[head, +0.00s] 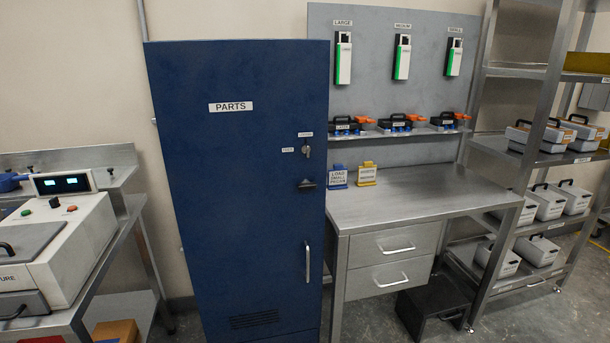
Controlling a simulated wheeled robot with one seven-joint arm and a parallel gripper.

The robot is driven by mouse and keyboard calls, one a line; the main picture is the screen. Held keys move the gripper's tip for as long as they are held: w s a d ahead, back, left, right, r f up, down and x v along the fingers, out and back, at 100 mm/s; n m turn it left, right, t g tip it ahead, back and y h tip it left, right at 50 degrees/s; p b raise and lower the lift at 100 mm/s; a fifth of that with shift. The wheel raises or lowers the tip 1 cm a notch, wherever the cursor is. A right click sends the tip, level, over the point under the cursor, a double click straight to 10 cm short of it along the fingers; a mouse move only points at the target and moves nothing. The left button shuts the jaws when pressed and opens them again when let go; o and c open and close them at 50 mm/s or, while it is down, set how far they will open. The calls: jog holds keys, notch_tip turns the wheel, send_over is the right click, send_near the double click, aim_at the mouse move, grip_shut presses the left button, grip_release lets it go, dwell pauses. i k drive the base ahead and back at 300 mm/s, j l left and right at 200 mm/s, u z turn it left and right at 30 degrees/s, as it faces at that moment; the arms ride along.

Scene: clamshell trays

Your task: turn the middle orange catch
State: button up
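Three black clamshell trays with handles stand in a row on a narrow shelf on the grey back panel. Each has an orange catch sticking out at its right end: the left catch (364,119), the middle catch (416,118) and the right catch (462,116). The middle catch belongs to the middle tray (394,124) and points right. The trays have blue parts low on their fronts and look shut, but they are small here, so the exact catch angle cannot be told. My gripper is not in view.
A blue PARTS cabinet (235,190) stands left of the steel workbench (430,190). The bench top is mostly clear, with blue (338,177) and yellow (367,175) signs at its back left. Steel racks with grey boxes stand right. A black step (435,308) sits below.

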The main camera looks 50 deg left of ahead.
aim_at(413, 117)
jog(key=u, duration=1.05)
jog(key=i+l, duration=0.15)
jog(key=i, duration=0.55)
jog(key=i+l, duration=0.1)
jog(key=i, duration=0.6)
jog(key=i+l, duration=0.15)
jog(key=i, duration=0.55)
